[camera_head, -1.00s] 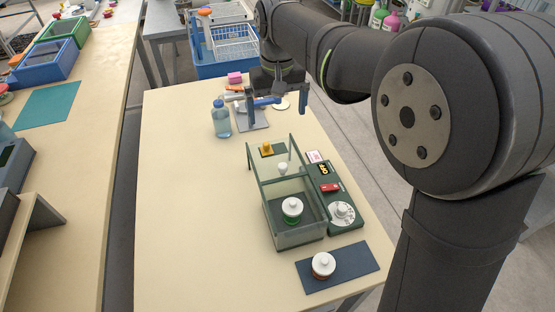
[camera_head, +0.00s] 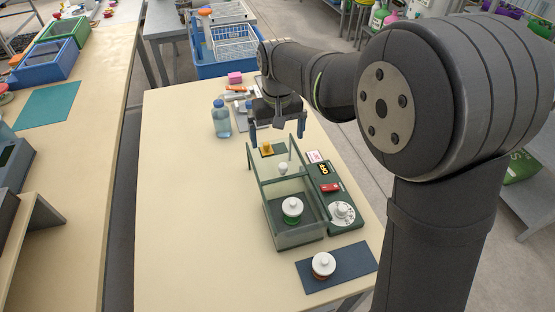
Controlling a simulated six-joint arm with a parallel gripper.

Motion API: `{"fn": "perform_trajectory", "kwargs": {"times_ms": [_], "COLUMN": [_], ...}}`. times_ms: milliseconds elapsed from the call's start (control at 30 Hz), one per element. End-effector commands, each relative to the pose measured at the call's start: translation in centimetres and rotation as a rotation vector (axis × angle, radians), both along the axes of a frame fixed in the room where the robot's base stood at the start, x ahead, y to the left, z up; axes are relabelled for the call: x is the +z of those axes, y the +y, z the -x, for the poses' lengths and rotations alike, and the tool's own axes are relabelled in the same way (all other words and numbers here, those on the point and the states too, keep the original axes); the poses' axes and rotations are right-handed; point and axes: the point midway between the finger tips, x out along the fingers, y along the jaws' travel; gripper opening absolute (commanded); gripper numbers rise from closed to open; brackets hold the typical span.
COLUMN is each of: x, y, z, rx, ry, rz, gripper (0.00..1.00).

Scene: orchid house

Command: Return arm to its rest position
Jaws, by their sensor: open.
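My gripper (camera_head: 277,130) is open and points down above the far part of the cream table (camera_head: 185,200). Its two blue fingers are spread wide, with nothing seen between them. It is just behind the glass case (camera_head: 297,238), and in the picture its fingertips come close to the case's far top edge. I cannot tell how high it is above the table. My arm reaches in from the right and hides part of the table's far right corner.
A jar with a white lid (camera_head: 292,208) stands inside the case. A dark green unit (camera_head: 345,219) is at its right. Another jar (camera_head: 323,265) stands on a dark mat (camera_head: 362,262) in front. A water bottle (camera_head: 221,120) stands left of my gripper. The table's left half is clear.

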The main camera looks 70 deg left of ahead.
Motion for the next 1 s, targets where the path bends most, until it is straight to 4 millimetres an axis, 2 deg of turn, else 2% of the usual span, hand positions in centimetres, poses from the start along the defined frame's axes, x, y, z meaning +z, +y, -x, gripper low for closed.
{"fn": "perform_trajectory", "kwargs": {"times_ms": [333,700,833,1000], "x": [0.7,7.4,9.0,10.0], "y": [0.1,0.0,0.0,0.0], "z": [0.0,0.0,0.0,0.0], "rx": [0.000,0.000,0.000,0.000], "ry": [0.000,-0.002,-0.002,-0.002], "rz": [-0.002,-0.002,0.000,0.001], "gripper": [1.00,1.00,1.00,1.00]}}
